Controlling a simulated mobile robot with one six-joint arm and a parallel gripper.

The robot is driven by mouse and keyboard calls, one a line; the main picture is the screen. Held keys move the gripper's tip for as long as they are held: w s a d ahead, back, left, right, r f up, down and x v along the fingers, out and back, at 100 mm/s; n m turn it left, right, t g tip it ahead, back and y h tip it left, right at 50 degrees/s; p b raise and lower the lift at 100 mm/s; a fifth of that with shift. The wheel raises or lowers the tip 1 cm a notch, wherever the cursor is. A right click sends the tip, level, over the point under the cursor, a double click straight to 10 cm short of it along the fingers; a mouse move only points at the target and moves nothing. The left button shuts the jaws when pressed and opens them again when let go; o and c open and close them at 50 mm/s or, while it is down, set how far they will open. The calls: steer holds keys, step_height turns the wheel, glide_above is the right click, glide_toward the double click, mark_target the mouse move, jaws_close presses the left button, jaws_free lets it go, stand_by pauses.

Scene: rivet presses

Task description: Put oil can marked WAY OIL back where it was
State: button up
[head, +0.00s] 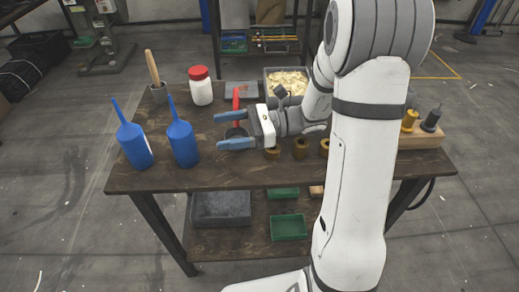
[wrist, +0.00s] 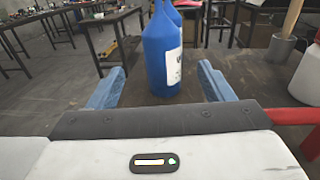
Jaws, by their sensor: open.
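Two blue oil cans with long thin spouts stand upright on the dark wooden table, the left can (head: 135,147) and the right can (head: 183,144). My gripper (head: 222,130) is open and empty, pointing left towards the right can, with a gap between them. In the wrist view a blue can (wrist: 158,55) stands ahead between my open fingers (wrist: 160,82), beyond their tips; its top is cut off. A white label shows on its right side, turned too far to read. I cannot tell which can is marked WAY OIL.
A red-lidded white jar (head: 201,92) and a cup with a wooden handle (head: 159,92) stand behind the cans. A red-handled tool (head: 236,98) lies near my gripper. A tray of shavings (head: 268,88) and several brass pieces (head: 300,149) are nearby. Front left of the table is clear.

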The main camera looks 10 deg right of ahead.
steer(key=s+n+g+h, duration=0.1)
steer(key=s, duration=0.1)
steer(key=s+n+g+h, duration=0.1)
steer(key=s+n+h, duration=0.1)
steer(key=s+a+f+n+g+h, duration=0.1)
steer(key=s, duration=0.1)
steer(key=shift+s+a+n, duration=0.1)
steer(key=shift+s+n, duration=0.2)
steer(key=s+d+f+n+h, duration=0.2)
steer(key=s+n+h, duration=0.3)
steer(key=s, duration=0.1)
steer(key=s+d+n+t+h, duration=0.1)
steer(key=d+n+t+h, duration=0.3)
steer(key=d+n+h, duration=0.4)
steer(key=d+r+h, duration=0.1)
steer(key=d, duration=0.2)
steer(key=shift+s+t, duration=0.35)
steer(key=shift+t, duration=0.05)
